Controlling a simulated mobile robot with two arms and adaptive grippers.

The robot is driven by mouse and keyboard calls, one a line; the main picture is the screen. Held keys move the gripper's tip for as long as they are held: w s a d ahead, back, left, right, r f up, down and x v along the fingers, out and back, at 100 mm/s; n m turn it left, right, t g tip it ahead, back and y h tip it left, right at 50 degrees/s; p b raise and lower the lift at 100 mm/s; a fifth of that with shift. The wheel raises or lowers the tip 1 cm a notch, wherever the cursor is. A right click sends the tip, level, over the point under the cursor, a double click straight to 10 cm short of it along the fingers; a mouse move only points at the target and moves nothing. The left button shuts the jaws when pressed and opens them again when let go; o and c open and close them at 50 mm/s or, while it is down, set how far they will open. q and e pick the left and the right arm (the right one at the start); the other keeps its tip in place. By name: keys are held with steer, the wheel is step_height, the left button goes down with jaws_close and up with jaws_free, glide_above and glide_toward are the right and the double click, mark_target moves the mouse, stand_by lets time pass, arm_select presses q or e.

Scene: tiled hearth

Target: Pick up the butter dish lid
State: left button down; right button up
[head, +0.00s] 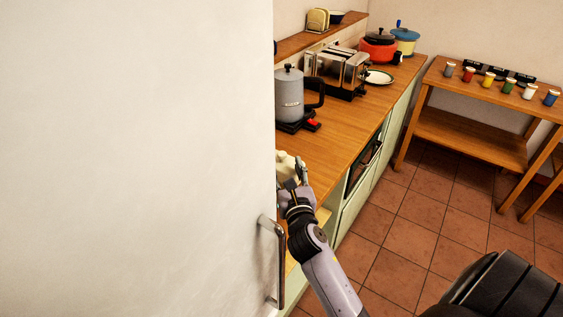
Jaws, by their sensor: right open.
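A small cream-coloured object (284,161), which may be the butter dish lid, sits on the wooden counter just right of the white door's edge. The door and my gripper hide part of it, so I cannot tell the lid from its dish. My right gripper (294,174) is open at this object, with one finger showing on its right side. I cannot tell whether the fingers touch it. My left gripper is out of view.
A large white door (140,160) with a metal handle (275,262) fills the left. A grey kettle (289,97), a toaster (340,70), a plate (380,77) and pots stand farther along the counter (345,130). A wooden shelf table (465,135) holds several small jars.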

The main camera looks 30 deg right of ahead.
mark_target(283, 157)
steer(key=shift+x, duration=1.1)
steer(key=shift+w+d, duration=0.15)
steer(key=shift+w, duration=0.15)
steer(key=p+x, duration=0.1)
steer(key=x, duration=0.2)
steer(key=shift+w+f, duration=0.1)
steer(key=shift+w, duration=0.15)
steer(key=shift+w+d+f, duration=0.1)
steer(key=shift+w+d, duration=0.1)
steer(key=shift+w, duration=0.2)
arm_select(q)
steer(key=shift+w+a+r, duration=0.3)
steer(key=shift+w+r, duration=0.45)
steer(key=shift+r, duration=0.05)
arm_select(e)
steer(key=shift+s, duration=0.1)
steer(key=shift+c, duration=0.6)
jaws_close()
